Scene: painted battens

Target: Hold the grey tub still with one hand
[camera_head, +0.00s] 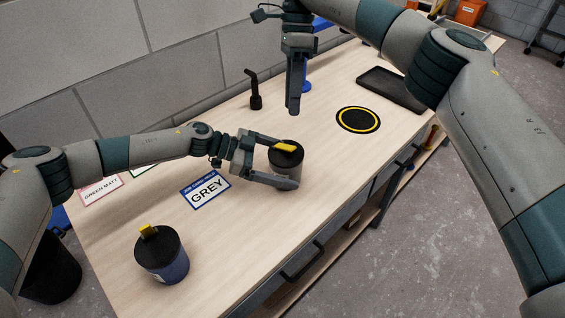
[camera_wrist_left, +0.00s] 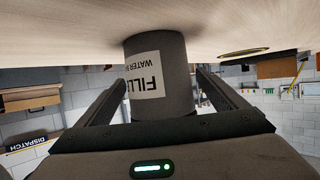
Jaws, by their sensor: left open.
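The grey tub (camera_head: 287,172) stands upright on the bench, with a black lid and a yellow tab on top. My left gripper (camera_head: 284,164) reaches in from the left, with one finger on each side of the tub. In the left wrist view the tub (camera_wrist_left: 175,95) shows a white label, upside down, between the two open fingers (camera_wrist_left: 162,85). Whether either finger touches it I cannot tell. My right gripper (camera_head: 293,110) hangs above the bench, pointing down, beyond the tub. Its fingers overlap in view, so its opening is unclear.
A blue tub (camera_head: 163,259) with a black lid stands at the near left. A GREY card (camera_head: 206,190) and a GREEN MATT card (camera_head: 101,190) lie on the bench. A yellow-ringed black disc (camera_head: 358,120), a black tray (camera_head: 391,89) and a black upright tool (camera_head: 255,92) are further back.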

